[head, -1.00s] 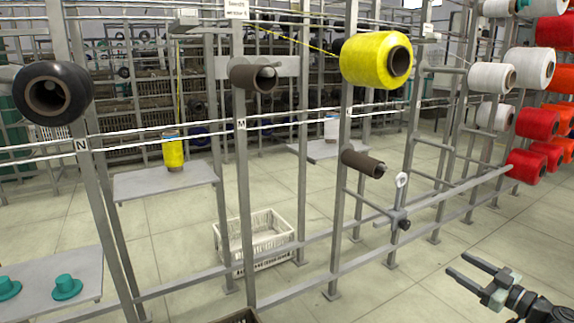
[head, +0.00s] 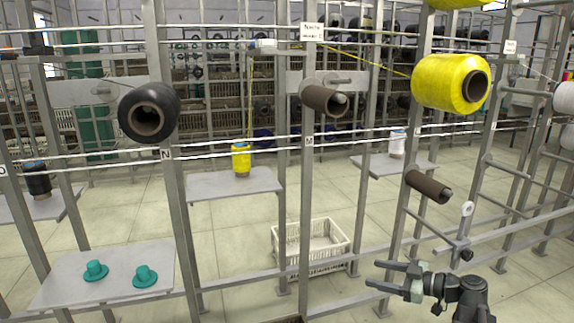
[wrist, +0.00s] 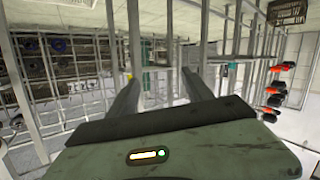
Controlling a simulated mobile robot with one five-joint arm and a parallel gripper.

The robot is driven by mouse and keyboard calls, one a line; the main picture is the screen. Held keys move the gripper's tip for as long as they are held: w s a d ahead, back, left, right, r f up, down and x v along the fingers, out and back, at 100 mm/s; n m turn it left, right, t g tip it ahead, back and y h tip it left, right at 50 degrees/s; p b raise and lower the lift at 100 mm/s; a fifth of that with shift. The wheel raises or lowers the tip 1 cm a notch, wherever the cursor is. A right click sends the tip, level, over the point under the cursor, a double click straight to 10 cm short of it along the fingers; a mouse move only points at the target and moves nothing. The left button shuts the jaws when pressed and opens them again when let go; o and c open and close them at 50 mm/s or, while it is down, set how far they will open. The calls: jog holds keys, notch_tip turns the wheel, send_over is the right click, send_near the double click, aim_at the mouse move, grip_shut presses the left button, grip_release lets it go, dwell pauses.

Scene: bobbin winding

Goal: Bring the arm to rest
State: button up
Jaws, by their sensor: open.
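My gripper (head: 376,275) is at the lower right of the head view, on my dark arm. Its two grey fingers point left and stand apart, with nothing between them. In the wrist view my gripper (wrist: 163,85) also shows two spread fingers with an empty gap. The gripper looks to be in front of the rack's lower rail, apart from it as far as I can tell. Most of my arm lies outside the head view.
The grey rack (head: 307,200) holds a black bobbin (head: 130,118), a yellow bobbin (head: 440,82) and brown tubes (head: 427,187). A white crate (head: 285,262) stands on the floor behind. Two teal pieces (head: 95,271) lie on a shelf (head: 60,284) at left.

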jog(key=a+f+g+p, duration=0.25)
jog(key=a+g, duration=0.25)
jog(key=a, duration=1)
jog(key=s+a+f+m+g+h+p, duration=0.2)
jog(key=s+a+f+m+g+h, duration=0.15)
jog(key=s+a+f+h, duration=0.4)
jog(key=d+f+m+g+h, duration=0.1)
jog(key=d+f+m+h, duration=0.25)
jog(key=d+m, duration=0.55)
notch_tip(320, 180, up, 39)
jog(key=p, duration=3.8)
jog(key=shift+s+a+h, duration=0.35)
jog(key=shift+s+h, duration=0.05)
jog(key=shift+f, duration=0.1)
